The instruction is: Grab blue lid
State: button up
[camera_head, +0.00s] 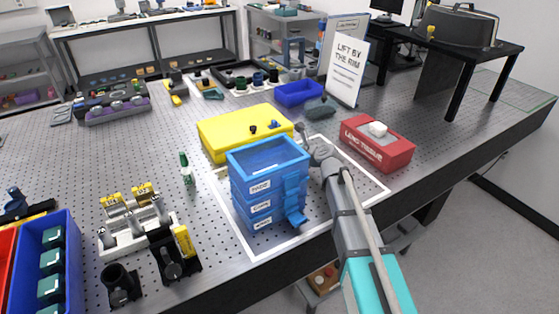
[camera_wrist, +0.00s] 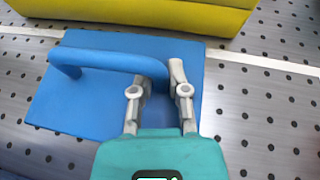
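The blue lid (camera_wrist: 110,107) is a flat blue plate with a raised bar handle (camera_wrist: 115,61) in the wrist view. It appears to lie flat over the perforated table. My gripper (camera_wrist: 160,80) has its two grey fingers close together, one on each side of the handle's right end. The fingers seem to touch it, and their tips partly hide it. In the head view my gripper (camera_head: 314,147) is just behind and right of a blue stack of labelled trays (camera_head: 262,190). The lid is not clearly seen there, probably hidden by the stack.
A "LIFT BY THE RIM" sign (camera_head: 346,60) and a small blue bin (camera_head: 298,92) are farther back. Optical mounts (camera_head: 135,218) stand at left.

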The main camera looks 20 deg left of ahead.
grip_shut()
jog(key=shift+r, duration=0.2)
notch_tip(320, 180, up, 10)
jog(key=p, duration=1)
jog(key=shift+f, duration=0.2)
jog(key=shift+r, duration=0.1)
dwell(0.4)
